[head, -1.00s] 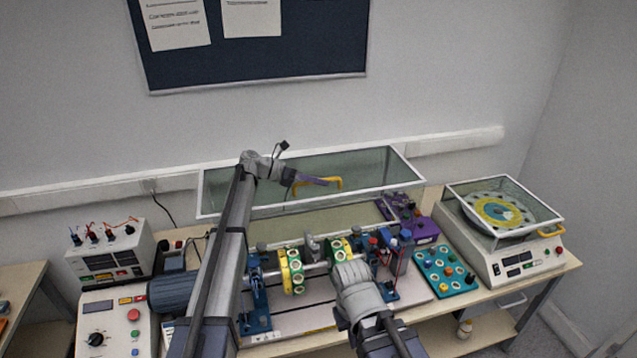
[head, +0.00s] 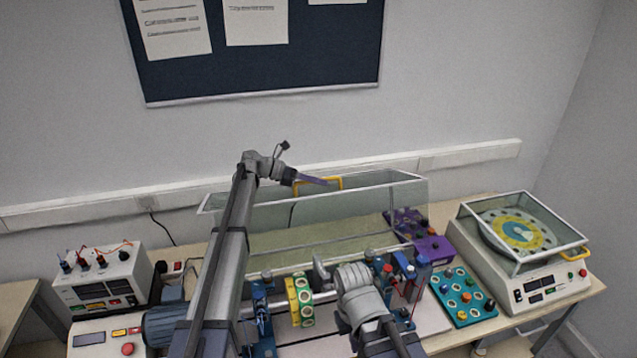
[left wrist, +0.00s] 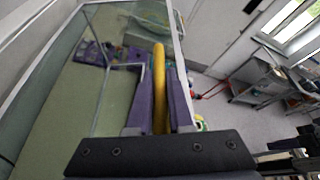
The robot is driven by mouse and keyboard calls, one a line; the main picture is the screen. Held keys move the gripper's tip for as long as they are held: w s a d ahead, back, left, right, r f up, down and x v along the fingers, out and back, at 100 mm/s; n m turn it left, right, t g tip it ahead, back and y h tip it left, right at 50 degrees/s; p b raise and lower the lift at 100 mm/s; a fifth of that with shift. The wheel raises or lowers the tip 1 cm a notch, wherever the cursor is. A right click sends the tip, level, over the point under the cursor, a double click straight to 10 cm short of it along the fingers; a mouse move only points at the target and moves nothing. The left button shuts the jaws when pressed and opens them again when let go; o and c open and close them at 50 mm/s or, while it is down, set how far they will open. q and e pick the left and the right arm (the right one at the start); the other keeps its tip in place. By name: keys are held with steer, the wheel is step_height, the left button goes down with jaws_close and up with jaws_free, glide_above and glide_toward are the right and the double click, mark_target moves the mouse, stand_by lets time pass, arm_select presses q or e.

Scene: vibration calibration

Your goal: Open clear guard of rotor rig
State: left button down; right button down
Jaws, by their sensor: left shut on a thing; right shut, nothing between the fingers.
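The clear guard (head: 350,214) stands swung up behind the rotor rig (head: 301,300), with its pale frame tilted back toward the wall. Its yellow handle (head: 322,182) is on the upper edge. My left gripper (head: 318,181) reaches it from the left and is shut on it. In the left wrist view the yellow handle (left wrist: 159,85) lies between the two purple fingers. My right gripper (head: 358,282) is shut and empty, low over the right part of the rig. Its wrist covers part of the rig, and its fingertips are hard to make out.
A balance unit with a clear cover (head: 530,270) stands at the right end. A purple box (head: 433,249) and a teal knob panel (head: 463,297) sit right of the rig. A supply box with leads (head: 100,285) is at left. The wall is close behind the guard.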

arm_select(q)
steer(key=shift+s, duration=0.1)
steer(key=c, duration=0.8)
jaws_free()
steer(key=shift+c, duration=0.2)
steer(key=shift+a+r, duration=0.1)
steer(key=p+v, duration=0.2)
steer(key=v, duration=0.4)
steer(key=shift+a+r+p, duration=0.2)
steer(key=shift+a+p, duration=0.1)
steer(key=shift+p, duration=0.05)
steer(key=shift+a, duration=0.45)
steer(key=shift+r, duration=0.1)
